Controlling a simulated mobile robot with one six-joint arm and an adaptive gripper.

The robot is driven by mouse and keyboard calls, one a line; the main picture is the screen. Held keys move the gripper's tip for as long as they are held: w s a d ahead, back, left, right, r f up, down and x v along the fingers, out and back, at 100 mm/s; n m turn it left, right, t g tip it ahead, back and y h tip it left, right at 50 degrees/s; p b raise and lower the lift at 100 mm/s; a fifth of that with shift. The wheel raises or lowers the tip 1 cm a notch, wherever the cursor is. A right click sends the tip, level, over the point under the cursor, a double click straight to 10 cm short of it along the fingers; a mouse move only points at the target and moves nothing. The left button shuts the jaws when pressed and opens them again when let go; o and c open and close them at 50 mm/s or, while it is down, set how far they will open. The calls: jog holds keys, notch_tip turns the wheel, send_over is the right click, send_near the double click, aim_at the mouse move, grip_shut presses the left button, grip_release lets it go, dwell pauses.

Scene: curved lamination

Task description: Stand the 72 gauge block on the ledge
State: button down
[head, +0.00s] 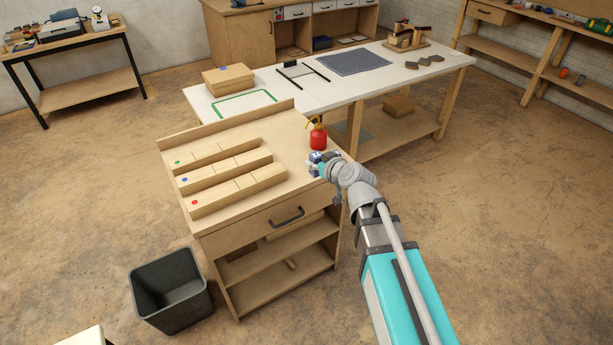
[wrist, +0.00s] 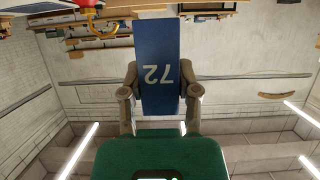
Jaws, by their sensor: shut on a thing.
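The blue 72 gauge block (wrist: 160,45) is between the two fingers of my gripper (wrist: 158,82) in the wrist view. Its white number reads upside down there. In the head view my gripper (head: 321,163) is at the right end of the wooden cabinet top (head: 290,150). The block is small and partly hidden by the gripper there, and I cannot tell whether it touches the top. A raised wooden strip (head: 230,123) runs along the back of the cabinet top. I cannot tell whether this is the ledge.
A red bottle (head: 318,137) stands just behind my gripper. Three long wooden pieces with coloured dots, one with a red dot (head: 240,190), lie on the cabinet's left part. A white-topped table (head: 420,80) stands behind. A dark bin (head: 170,285) is on the floor.

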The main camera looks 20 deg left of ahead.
jog(key=shift+w, duration=0.1)
jog(key=w+a+f+b, duration=0.2)
jog(key=w, duration=0.1)
jog(key=w+a+f+b, duration=0.2)
jog(key=w+f+b, duration=0.1)
jog(key=w, duration=0.1)
jog(key=w+a+f+b, duration=0.2)
jog(key=w+f+b, duration=0.1)
jog(key=shift+w+f, duration=0.2)
jog(key=shift+w, duration=0.2)
jog(key=shift+w+a+f+b, duration=0.2)
jog(key=shift+w+f+b, duration=0.1)
jog(key=shift+b, duration=0.2)
jog(key=shift+w+a+f+b, duration=0.2)
jog(key=shift+w+f+b, duration=0.2)
jog(key=shift+f+b, duration=1.6)
jog(key=shift+b, duration=0.05)
